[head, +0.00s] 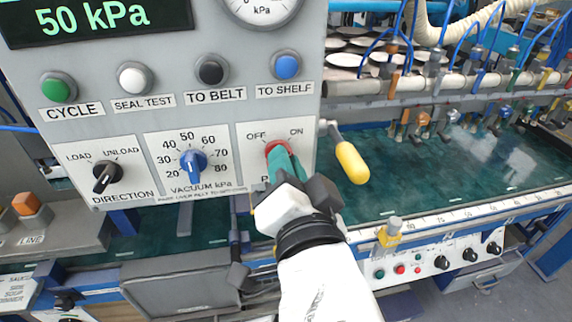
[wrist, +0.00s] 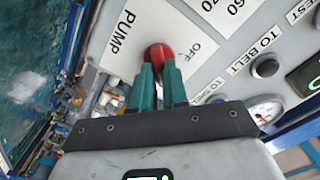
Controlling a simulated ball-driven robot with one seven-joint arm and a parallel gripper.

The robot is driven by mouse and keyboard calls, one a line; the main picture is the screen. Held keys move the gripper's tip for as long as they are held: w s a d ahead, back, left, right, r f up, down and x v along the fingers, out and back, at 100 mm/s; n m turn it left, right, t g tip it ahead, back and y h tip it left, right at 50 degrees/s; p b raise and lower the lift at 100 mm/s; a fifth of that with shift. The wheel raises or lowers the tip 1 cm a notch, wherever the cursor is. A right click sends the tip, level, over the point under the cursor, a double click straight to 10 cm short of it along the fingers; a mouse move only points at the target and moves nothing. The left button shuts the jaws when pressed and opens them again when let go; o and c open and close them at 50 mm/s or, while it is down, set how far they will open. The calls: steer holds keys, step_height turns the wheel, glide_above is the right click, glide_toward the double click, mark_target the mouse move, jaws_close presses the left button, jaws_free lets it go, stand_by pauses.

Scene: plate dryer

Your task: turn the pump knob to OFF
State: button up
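The red pump knob (head: 276,146) is on the grey control panel, between the printed labels OFF at its left and ON at its right. It also shows in the wrist view (wrist: 158,52), beside the word PUMP. My gripper (head: 279,156) has green fingers that reach the knob from below in the head view. In the wrist view, the fingertips (wrist: 158,67) are close together with a narrow gap and appear shut on the knob's red grip. The fingers hide much of the knob, so I cannot tell which way it points.
The blue vacuum knob (head: 193,161) is left of the pump knob, and the black direction knob (head: 106,175) is farther left. A yellow-handled lever (head: 350,161) sticks out just right of the panel. Several push buttons run above, under a display (head: 95,18) reading 50 kPa.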

jaws_close()
steer(key=shift+n, duration=0.4)
steer(key=shift+s+a+f+n+p, duration=0.15)
steer(key=shift+n+p, duration=1.3)
steer(key=shift+n, duration=1.4)
steer(key=shift+w+a+r+n+p, duration=0.1)
steer(key=shift+n+p, duration=1.4)
steer(key=shift+n, duration=1.4)
steer(key=shift+s+a+f+n+p, duration=0.15)
steer(key=shift+n+p, duration=1.3)
steer(key=shift+n, duration=1.4)
steer(key=o, duration=0.5)
jaws_free()
steer(key=shift+r, duration=0.15)
